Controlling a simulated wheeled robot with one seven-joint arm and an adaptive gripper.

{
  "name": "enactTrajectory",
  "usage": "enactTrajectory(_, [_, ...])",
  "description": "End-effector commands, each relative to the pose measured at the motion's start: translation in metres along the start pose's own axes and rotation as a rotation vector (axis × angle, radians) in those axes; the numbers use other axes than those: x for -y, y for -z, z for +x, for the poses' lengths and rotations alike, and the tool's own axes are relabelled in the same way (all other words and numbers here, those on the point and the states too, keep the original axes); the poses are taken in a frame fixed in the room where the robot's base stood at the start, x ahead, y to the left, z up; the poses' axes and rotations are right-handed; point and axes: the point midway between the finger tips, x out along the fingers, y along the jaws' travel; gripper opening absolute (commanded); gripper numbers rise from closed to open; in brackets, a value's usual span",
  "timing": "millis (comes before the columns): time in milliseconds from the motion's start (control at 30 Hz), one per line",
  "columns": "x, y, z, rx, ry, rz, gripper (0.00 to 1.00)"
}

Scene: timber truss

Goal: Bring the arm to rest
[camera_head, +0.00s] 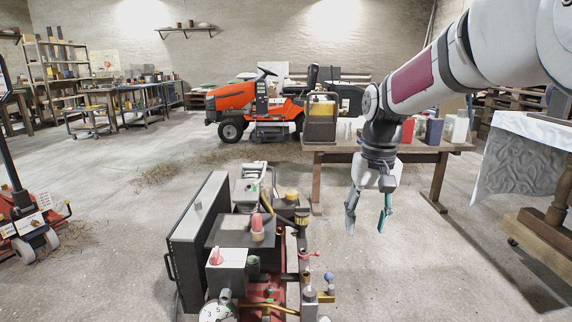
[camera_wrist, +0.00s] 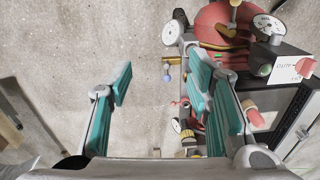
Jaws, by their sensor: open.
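My gripper (camera_head: 368,212) hangs from my raised arm at the right of the head view, with its fingers pointing down. The fingers are spread and nothing is between them. The wrist view shows the same teal finger pads (camera_wrist: 160,105) apart, with bare floor between them. A machine (camera_head: 250,250) with valves, gauges and a dark panel stands to the left of my gripper in the head view. It also shows at the right of the wrist view (camera_wrist: 225,30), partly behind one finger. I cannot tell the exact gap between that finger and the machine.
A wooden table (camera_head: 327,157) with a metal canister (camera_head: 320,120) and several containers stands behind my gripper. An orange lawn tractor (camera_head: 235,98) is farther back. A cart with a crumpled grey sheet (camera_head: 520,160) is at the right. Concrete floor (camera_head: 425,270) lies open at the lower right.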

Motion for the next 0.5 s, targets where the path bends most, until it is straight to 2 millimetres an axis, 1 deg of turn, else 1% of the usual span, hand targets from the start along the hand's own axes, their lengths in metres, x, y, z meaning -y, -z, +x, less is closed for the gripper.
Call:
enactTrajectory(33, [-0.002,-0.023,-0.014,-0.005,-0.010,-0.003,0.46])
enactTrajectory(167, [-0.008,-0.077,-0.036,-0.005,-0.030,-0.008,0.46])
enactTrajectory(200, [-0.010,-0.094,-0.042,-0.005,-0.035,-0.009,0.46])
enactTrajectory(267, [-0.013,-0.120,-0.048,-0.006,-0.042,-0.010,0.46])
enactTrajectory(300, [-0.015,-0.137,-0.052,-0.006,-0.045,-0.012,0.46])
enactTrajectory(333, [-0.017,-0.150,-0.053,-0.005,-0.048,-0.013,0.46])
enactTrajectory(367, [-0.018,-0.163,-0.055,-0.005,-0.050,-0.013,0.46])
enactTrajectory(400, [-0.021,-0.180,-0.056,-0.006,-0.052,-0.013,0.46])
enactTrajectory(467, [-0.024,-0.206,-0.057,-0.005,-0.054,-0.013,0.46])
enactTrajectory(500, [-0.026,-0.224,-0.056,-0.005,-0.055,-0.013,0.46])
